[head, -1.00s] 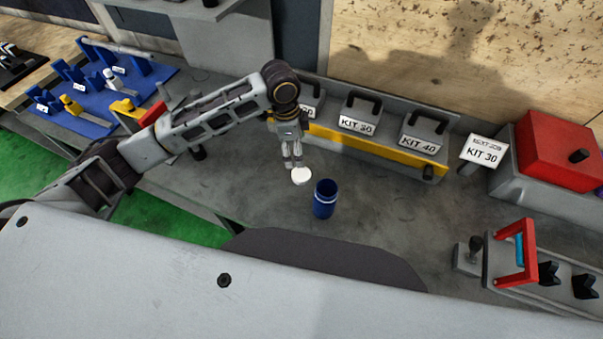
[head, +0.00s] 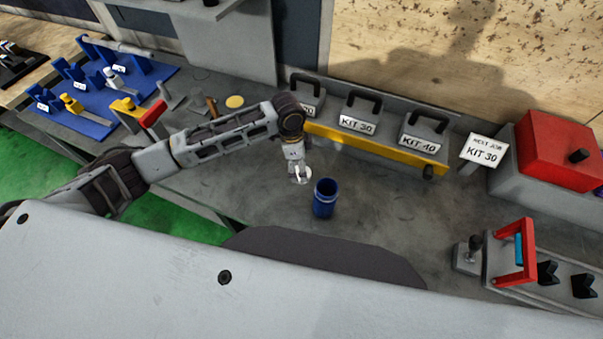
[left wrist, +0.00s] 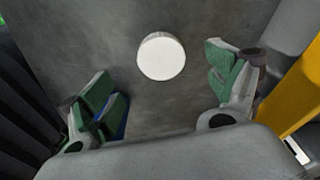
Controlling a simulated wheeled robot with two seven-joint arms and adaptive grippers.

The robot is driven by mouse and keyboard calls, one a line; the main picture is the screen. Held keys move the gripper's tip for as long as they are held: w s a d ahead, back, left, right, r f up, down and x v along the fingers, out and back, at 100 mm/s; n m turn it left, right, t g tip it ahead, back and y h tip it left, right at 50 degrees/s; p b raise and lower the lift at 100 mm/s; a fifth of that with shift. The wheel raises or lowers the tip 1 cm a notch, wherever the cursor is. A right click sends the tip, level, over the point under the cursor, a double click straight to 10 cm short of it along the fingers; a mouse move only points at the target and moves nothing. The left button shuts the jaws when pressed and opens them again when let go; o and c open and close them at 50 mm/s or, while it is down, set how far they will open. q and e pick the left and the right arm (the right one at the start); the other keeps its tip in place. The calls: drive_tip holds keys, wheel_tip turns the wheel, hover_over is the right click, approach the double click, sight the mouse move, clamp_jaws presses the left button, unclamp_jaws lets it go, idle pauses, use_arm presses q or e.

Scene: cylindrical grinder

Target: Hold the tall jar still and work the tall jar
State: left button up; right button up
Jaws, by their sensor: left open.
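The tall blue jar (head: 325,198) stands upright on the grey bench in the head view, with its dark mouth open. A white round lid (head: 304,179) is just left of the jar, below my left gripper (head: 299,174). In the left wrist view the lid (left wrist: 161,57) shows as a white disc that appears to lie on the bench. The green-padded fingers of my left gripper (left wrist: 165,95) are spread wide, touching nothing I can make out. A sliver of blue behind the left finger may be the jar. My right gripper is out of view.
Grey kit weights (head: 357,125) stand behind a yellow rail (head: 375,146) at the back. A red box (head: 556,150) and a red-handled fixture (head: 516,262) are at the right. A blue tool mat (head: 95,88) is at the left.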

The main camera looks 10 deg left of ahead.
use_arm(q)
drive_tip(key=shift+f, duration=0.15)
drive_tip(key=shift+w+d+f+p, duration=0.1)
drive_tip(key=shift+f+p, duration=0.1)
drive_tip(key=shift+f, duration=1.05)
drive_tip(key=shift+w+d+f+p, duration=0.1)
drive_tip(key=shift+f+p, duration=0.05)
drive_tip(key=shift+f, duration=1.05)
drive_tip(key=c, duration=0.9)
